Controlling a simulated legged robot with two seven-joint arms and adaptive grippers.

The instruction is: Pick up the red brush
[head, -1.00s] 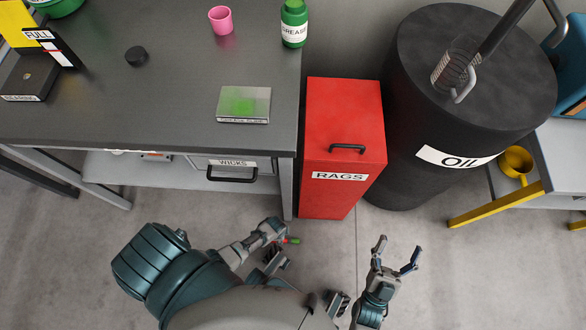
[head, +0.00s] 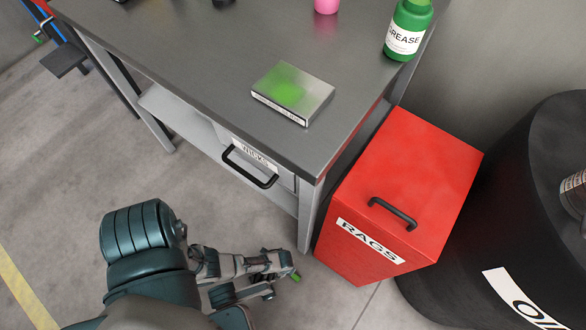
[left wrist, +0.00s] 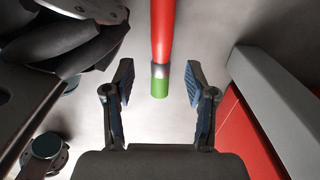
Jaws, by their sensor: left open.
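The red brush (left wrist: 161,35) shows in the left wrist view as a red handle running out of the top edge, with a metal collar and a green tip. Its green tip points toward my left gripper (left wrist: 158,83), which is open. The tip lies in line with the gap between the two fingers, and neither finger touches it. In the head view my left gripper (head: 280,274) is low in the middle, in front of the workbench. Only small green bits show beside it there; the red handle is hidden. My right gripper is out of view.
A grey workbench (head: 190,60) with a wicks drawer (head: 250,165) stands ahead. On it are a green-topped box (head: 292,92) and a grease bottle (head: 407,30). A red rags bin (head: 420,185) and black oil drum (head: 530,190) stand to the right. Floor at left is clear.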

